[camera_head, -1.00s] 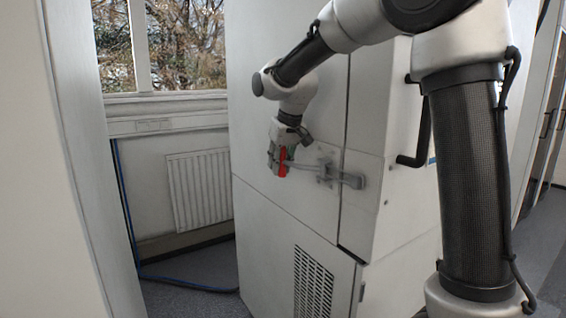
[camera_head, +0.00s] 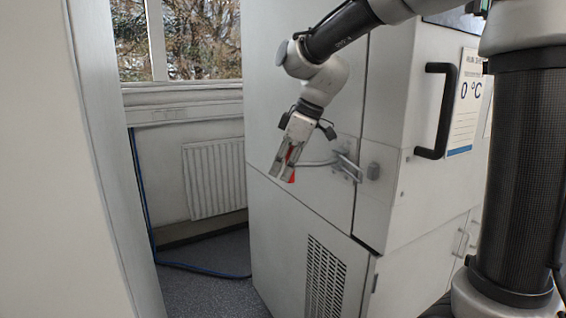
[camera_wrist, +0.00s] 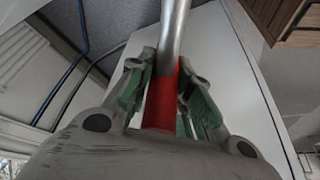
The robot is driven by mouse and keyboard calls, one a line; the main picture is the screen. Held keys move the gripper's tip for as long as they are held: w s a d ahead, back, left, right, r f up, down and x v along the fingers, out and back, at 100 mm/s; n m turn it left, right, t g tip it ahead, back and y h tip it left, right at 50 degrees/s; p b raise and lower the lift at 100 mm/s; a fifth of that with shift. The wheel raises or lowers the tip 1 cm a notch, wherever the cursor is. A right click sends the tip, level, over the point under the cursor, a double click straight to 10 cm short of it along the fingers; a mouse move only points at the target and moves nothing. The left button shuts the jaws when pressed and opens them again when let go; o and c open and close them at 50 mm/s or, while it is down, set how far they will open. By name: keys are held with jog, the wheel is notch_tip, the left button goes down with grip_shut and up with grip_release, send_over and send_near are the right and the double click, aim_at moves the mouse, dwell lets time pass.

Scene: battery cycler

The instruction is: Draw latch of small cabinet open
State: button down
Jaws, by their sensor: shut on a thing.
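The small cabinet (camera_head: 395,205) is a pale grey box with a door seam near its front corner. Its latch (camera_head: 345,165) is a metal lever with a red grip (camera_head: 291,176), and the lever now stands out from the cabinet side. My gripper (camera_head: 284,165) is shut on the red grip in the head view. In the wrist view the red grip (camera_wrist: 160,105) lies between the green-padded fingers, with the metal rod (camera_wrist: 172,35) running up from it. The catch piece (camera_head: 373,171) beside the seam shows apart from the latch's loop.
A dark handle (camera_head: 434,112) and a sign reading 0 °C (camera_head: 467,100) are on the cabinet's right face. A radiator (camera_head: 214,178) and window stand behind at left. A pale wall panel (camera_head: 75,200) is close at left. A blue cable (camera_head: 200,270) lies on the floor.

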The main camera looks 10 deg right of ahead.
jog(key=shift+s+d+n+g, duration=0.2)
jog(key=shift+s+n, duration=0.2)
jog(key=shift+s, duration=0.35)
jog(key=shift+s+d+n+g, duration=0.15)
jog(key=shift+s+n, duration=0.25)
jog(key=shift+s, duration=0.4)
jog(key=shift+s+d+n+g, duration=0.1)
jog(key=shift+s+n+g, duration=0.25)
jog(key=shift+s, duration=0.4)
jog(key=shift+s+f, duration=0.15)
jog(key=c, duration=1.3)
grip_release()
jog(key=shift+s+d, duration=0.1)
jog(key=v, duration=0.7)
jog(key=shift+d+r, duration=0.2)
jog(key=shift+r, duration=0.1)
jog(key=shift+s, duration=0.1)
